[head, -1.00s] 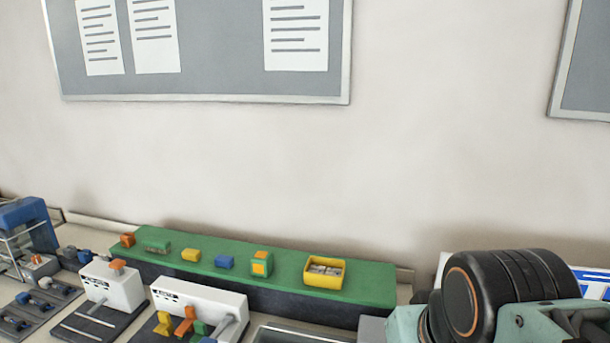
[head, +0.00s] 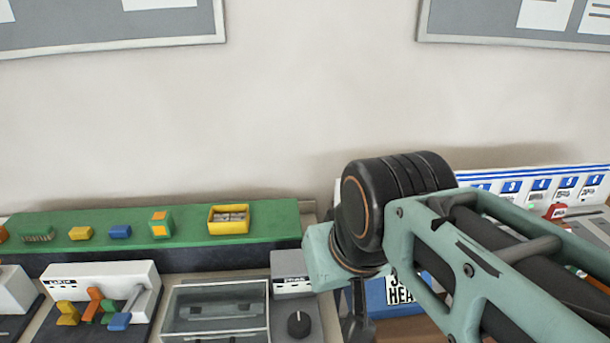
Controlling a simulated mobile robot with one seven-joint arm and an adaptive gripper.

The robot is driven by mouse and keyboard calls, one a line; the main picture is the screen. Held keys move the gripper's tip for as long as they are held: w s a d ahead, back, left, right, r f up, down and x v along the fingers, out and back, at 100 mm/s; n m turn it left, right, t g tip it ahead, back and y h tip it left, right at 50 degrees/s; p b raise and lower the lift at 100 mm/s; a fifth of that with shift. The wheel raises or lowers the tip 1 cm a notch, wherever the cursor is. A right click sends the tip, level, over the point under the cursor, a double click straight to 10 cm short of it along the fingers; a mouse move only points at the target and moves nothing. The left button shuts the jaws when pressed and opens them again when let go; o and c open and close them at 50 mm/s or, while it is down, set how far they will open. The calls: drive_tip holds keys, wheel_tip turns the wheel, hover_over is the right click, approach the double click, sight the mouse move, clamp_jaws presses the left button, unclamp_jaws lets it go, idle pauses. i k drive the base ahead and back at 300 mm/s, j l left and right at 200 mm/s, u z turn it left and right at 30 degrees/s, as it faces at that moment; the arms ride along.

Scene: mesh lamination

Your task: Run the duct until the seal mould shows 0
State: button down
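My arm reaches in from the lower right of the head view, and its black and pale green joint covers part of the bench. A dark part of my arm's end shows below that joint, but the fingertips cannot be made out. A grey unit with a black knob (head: 299,324) and a small label stands left of my arm. Beside it is a clear-lidded box (head: 215,312). I cannot tell which thing is the duct or the seal mould, and no readout of 0 is legible.
A green shelf (head: 180,217) along the wall holds small coloured blocks and a yellow tray (head: 229,232). A white lever unit (head: 100,275) with coloured handles stands at lower left. A blue box (head: 392,293) is partly behind my arm. A white-and-blue card rack (head: 535,188) stands at right.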

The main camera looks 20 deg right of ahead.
sight(555, 212)
drive_tip(key=z, duration=2.1)
